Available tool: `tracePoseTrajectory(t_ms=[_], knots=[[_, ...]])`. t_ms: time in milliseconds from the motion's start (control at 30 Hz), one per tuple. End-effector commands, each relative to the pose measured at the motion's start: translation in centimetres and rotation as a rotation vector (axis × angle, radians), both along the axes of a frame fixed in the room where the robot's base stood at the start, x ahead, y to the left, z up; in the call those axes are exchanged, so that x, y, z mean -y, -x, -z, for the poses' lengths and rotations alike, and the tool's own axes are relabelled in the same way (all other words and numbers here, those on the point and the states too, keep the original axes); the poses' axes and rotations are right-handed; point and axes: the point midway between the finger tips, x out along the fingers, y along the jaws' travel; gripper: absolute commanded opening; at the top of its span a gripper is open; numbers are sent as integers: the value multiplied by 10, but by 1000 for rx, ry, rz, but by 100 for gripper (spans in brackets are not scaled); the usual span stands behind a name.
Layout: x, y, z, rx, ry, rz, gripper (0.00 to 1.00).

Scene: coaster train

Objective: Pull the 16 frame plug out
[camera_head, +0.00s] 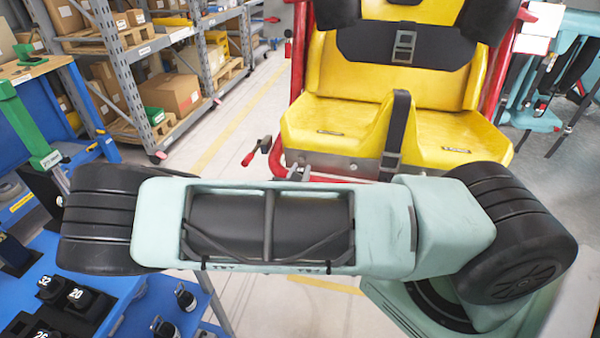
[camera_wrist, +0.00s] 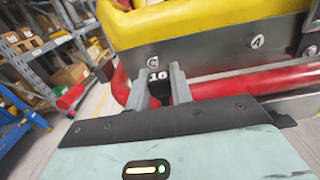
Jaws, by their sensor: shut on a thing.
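The 16 frame plug (camera_wrist: 158,76) is black with a white "16" on its face. It shows in the wrist view at the red and grey lower frame (camera_wrist: 225,84) of the coaster car. My gripper (camera_wrist: 159,71) has one grey finger on each side of the plug and is shut on it. The plug's far end is hidden, so I cannot tell how deep it sits in the frame. The car's yellow seat (camera_head: 360,130) shows behind the arm.
A blue bench (camera_head: 130,255) at the left holds several black numbered plugs, among them 20 (camera_head: 77,296) and 32 (camera_head: 47,283). A red-handled lever (camera_head: 255,152) sticks out left of the car. Shelves (camera_head: 115,60) with boxes stand at the back left; open floor lies between.

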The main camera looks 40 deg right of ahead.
Motion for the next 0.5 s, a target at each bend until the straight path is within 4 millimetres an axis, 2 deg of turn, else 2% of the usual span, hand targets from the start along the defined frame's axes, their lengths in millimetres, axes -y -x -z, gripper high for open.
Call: tracePoseTrajectory(t_ms=[167,500], knots=[[0,0,-3,0,0,0,0],[0,0,-27,0,0,0,0]])
